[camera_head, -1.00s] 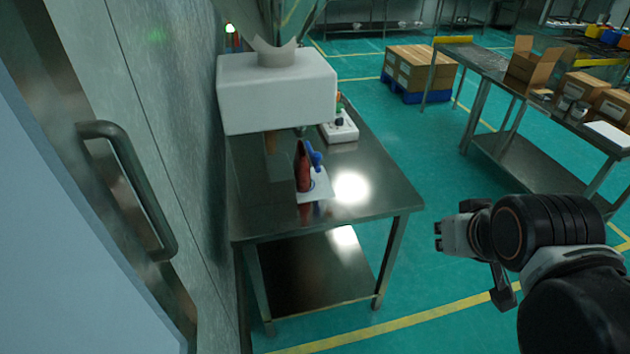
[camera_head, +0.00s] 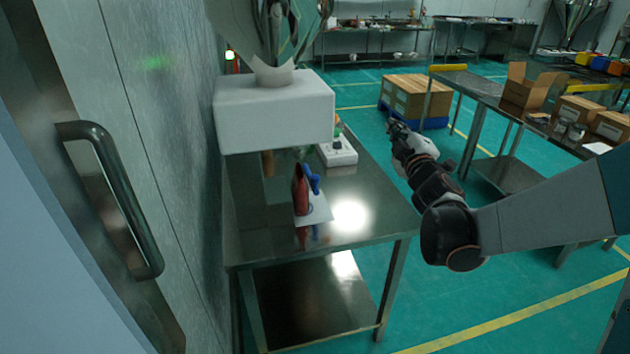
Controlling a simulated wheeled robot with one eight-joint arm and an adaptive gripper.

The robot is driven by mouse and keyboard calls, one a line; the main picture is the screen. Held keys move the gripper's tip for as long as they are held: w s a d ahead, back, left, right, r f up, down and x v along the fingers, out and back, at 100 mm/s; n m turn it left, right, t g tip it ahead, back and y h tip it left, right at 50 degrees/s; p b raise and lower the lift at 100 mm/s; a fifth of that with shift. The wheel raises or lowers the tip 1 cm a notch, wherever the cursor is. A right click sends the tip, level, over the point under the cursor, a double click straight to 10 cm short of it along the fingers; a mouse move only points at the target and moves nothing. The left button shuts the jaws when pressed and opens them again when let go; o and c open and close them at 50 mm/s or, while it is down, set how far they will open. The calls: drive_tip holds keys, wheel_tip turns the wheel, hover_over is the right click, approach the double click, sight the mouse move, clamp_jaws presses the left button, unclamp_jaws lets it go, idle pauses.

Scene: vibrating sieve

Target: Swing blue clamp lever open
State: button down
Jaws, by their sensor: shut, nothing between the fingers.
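A small blue piece (camera_head: 313,180), which looks like the blue clamp lever, stands beside a red upright part (camera_head: 300,190) on a white plate (camera_head: 318,208). These sit on the steel table (camera_head: 385,210) in the head view. The lever is small here, and its exact angle is hard to tell. My gripper (camera_head: 394,127) is shut and empty. It is raised to the right of the table, beyond the lever and well apart from it, pointing away toward the back.
A white box-shaped machine base (camera_head: 275,110) with a metal hopper stands at the table's back. A white control box (camera_head: 338,152) is beside it. A wall with a door handle (camera_head: 115,190) closes the left side. Cartons (camera_head: 415,95) stand on a pallet behind.

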drive_tip(key=w+a+f+n+y, duration=0.3)
drive_tip(key=a+f+n+y, duration=0.1)
drive_tip(key=f+n, duration=0.15)
drive_tip(key=n+g+y+b, duration=0.2)
drive_tip(key=n+g+y, duration=0.45)
drive_tip(key=n, duration=0.35)
approach(305, 198)
drive_tip(key=v, duration=0.3)
drive_tip(key=shift+s+d+r, duration=0.1)
drive_tip(key=shift+s+d, duration=0.05)
drive_tip(key=shift+s, duration=0.05)
drive_tip(key=b+x, duration=0.3)
drive_tip(key=x, duration=0.7)
